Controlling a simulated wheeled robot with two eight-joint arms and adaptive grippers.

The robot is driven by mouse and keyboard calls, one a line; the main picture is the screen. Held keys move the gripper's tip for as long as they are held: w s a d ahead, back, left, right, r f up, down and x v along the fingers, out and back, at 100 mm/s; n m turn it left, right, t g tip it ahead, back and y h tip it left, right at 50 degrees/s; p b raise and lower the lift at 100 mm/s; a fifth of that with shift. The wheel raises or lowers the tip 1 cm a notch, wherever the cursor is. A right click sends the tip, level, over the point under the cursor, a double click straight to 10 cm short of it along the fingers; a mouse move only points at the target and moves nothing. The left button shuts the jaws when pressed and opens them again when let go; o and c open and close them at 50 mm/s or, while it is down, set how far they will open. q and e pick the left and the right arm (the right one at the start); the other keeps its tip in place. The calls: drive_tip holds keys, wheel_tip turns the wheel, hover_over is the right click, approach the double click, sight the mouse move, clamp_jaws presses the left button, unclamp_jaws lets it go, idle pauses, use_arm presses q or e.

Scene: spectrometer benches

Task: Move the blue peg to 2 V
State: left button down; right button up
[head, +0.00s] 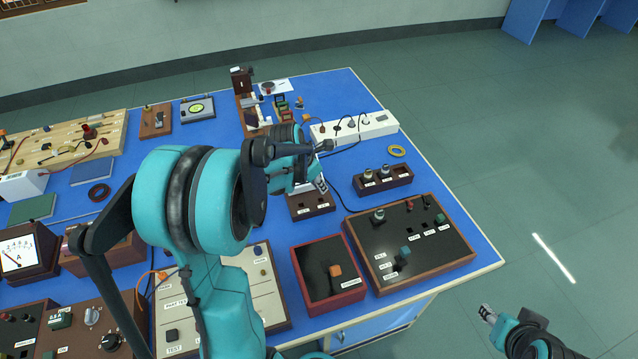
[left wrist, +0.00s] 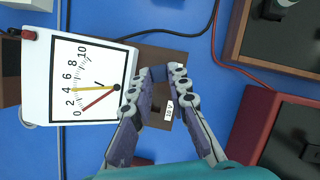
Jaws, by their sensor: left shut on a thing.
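The left gripper reaches over a small brown block (head: 308,209) with white labels. The left wrist view shows the gripper (left wrist: 164,75) shut, its tips close together over the same block (left wrist: 178,58). One label (left wrist: 169,110) shows between the fingers; I cannot read it surely. I cannot tell whether the peg is seated in the block. My right gripper (head: 487,313) is at the lower right, off the table and away from the block; its jaw state is unclear.
A white dial meter (left wrist: 86,80) stands beside the block. A red-rimmed box (head: 318,258) and a larger brown box (head: 375,236) are close in front. A white power strip (head: 360,126) lies behind, with cables nearby. The floor at right is clear.

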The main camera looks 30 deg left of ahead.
use_arm(q)
drive_tip(key=shift+f+b, duration=1.65)
drive_tip(key=shift+f, duration=0.65)
drive_tip(key=c, duration=1.4)
unclamp_jaws()
drive_tip(key=shift+o, duration=0.2)
drive_tip(key=shift+r, duration=0.1)
drive_tip(key=v, duration=1.1)
drive_tip(key=shift+s+r, duration=0.25)
drive_tip(key=shift+r, duration=0.1)
